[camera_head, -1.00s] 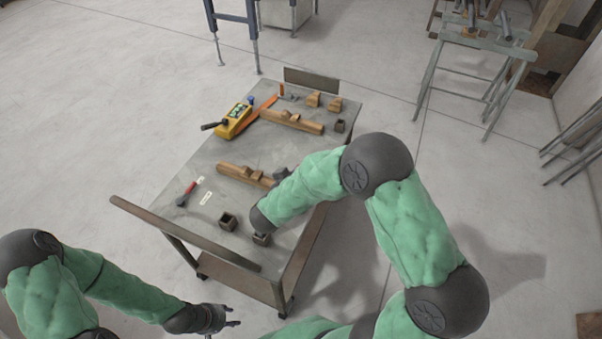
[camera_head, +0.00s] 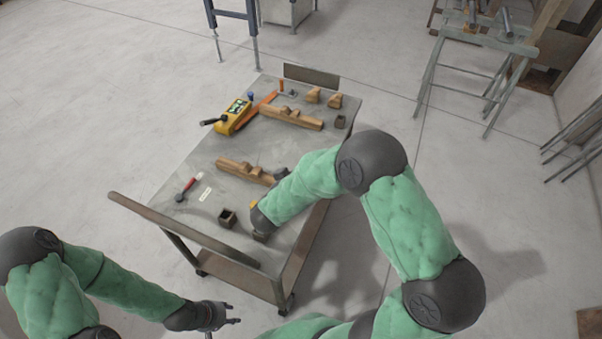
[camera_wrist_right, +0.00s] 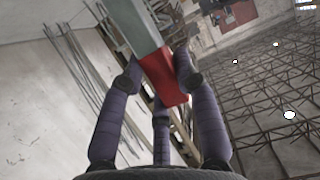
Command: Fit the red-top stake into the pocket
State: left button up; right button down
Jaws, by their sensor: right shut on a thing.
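The red-top stake shows in the right wrist view, with its red end (camera_wrist_right: 165,78) toward the camera and its grey shaft (camera_wrist_right: 136,28) pointing away. My right gripper (camera_wrist_right: 160,82) is shut on the red end. In the head view my right forearm hides the stake and most of that gripper, over the cart's right side. Which one is meant I cannot tell. My left gripper (camera_head: 222,316) is open and empty, low beside the cart.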

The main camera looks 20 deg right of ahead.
jog(key=shift+f, duration=0.3)
jog(key=c, duration=0.8)
grip_release()
jog(key=shift+c, duration=0.2)
notch_tip(320, 180, up, 10)
